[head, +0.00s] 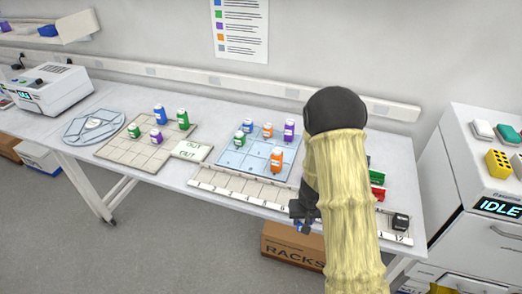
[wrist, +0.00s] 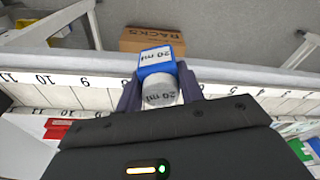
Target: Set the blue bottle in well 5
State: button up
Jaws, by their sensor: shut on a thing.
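My gripper (head: 303,222) is shut on a blue bottle (wrist: 157,57) with a white cap and a "20 ml" label. In the wrist view the dark fingers (wrist: 160,92) close on the bottle's two sides. In the head view the held bottle is mostly hidden by my gripper; only a bit of blue shows. The long pale strip of numbered wells (head: 240,189) runs along the table's front edge. In the wrist view the strip (wrist: 65,95) passes behind the bottle, with 11, 10 and 9 readable at left. The number behind the bottle is hidden, and well 5 is not clearly readable.
Other bottles stand on a blue grid (head: 228,160), including a blue one (head: 248,125), and on a beige grid (head: 112,150). Red and green items (head: 377,178) lie behind my arm. A black block (head: 400,222) sits at the strip's right end. A RACKS box (head: 285,245) is below.

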jog(key=s+a+r+m+p, duration=0.1)
jog(key=a+r+m+p, duration=0.1)
jog(key=a+r, duration=0.2)
jog(key=s+a+r+m+p, duration=0.1)
jog(key=a+r+m+p, duration=0.1)
jog(key=a, duration=0.7)
jog(key=shift+s+a+r+h+p, duration=0.15)
jog(key=shift+a+r+h+p, duration=0.3)
jog(key=shift+r, duration=0.95)
